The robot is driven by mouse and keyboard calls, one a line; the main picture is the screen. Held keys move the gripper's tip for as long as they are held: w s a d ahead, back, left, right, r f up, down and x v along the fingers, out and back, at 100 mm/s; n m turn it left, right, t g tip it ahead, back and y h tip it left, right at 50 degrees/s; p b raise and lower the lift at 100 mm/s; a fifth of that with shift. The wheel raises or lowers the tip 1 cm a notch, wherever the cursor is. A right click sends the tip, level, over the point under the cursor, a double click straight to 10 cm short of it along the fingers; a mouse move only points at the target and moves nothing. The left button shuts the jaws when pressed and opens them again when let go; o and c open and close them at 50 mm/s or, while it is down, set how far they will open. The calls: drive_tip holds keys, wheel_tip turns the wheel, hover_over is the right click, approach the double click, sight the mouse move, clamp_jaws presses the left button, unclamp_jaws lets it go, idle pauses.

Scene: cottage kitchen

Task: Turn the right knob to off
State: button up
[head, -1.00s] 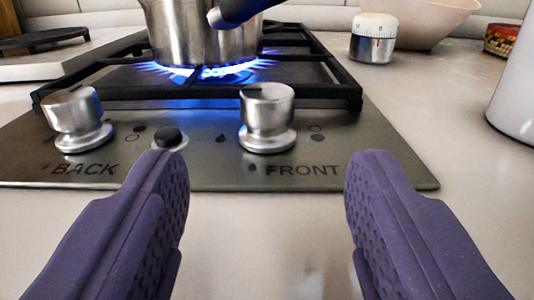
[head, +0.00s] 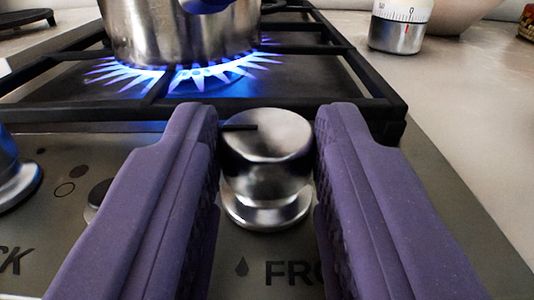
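The right knob (head: 268,160), a silver knob above the partly hidden "FRONT" label, stands on the dark steel hob panel (head: 160,262). A dark line on its top points left. My gripper (head: 267,125) has its two purple fingers on either side of this knob. The left finger is very close to its side and the right finger is close too; I cannot tell whether they touch it. A blue flame (head: 185,72) burns under a steel pot (head: 180,30) behind the knob. The left knob (head: 12,175) is partly cut off at the left edge.
Black pot grates (head: 365,72) run behind the knobs. A small black button (head: 98,193) is partly hidden by my left finger. A white and steel kitchen timer (head: 398,28) stands on the pale counter (head: 475,110) to the right, which is mostly clear.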

drive_tip(key=shift+c, duration=0.5)
drive_tip(key=shift+a+h, duration=0.15)
drive_tip(key=shift+h, duration=0.15)
drive_tip(key=m+h, duration=0.2)
drive_tip(key=shift+a+h, duration=0.25)
drive_tip(key=shift+h, duration=0.15)
drive_tip(key=shift+w+a+m+g+h, duration=0.15)
drive_tip(key=shift+m+g+h, duration=0.4)
drive_tip(key=shift+m+h, duration=0.6)
drive_tip(key=shift+a+m+g+h, duration=0.15)
drive_tip(key=shift+m+g+h, duration=0.5)
drive_tip(key=shift+h, duration=0.9)
drive_tip(key=o, duration=1)
drive_tip(key=shift+o, duration=0.2)
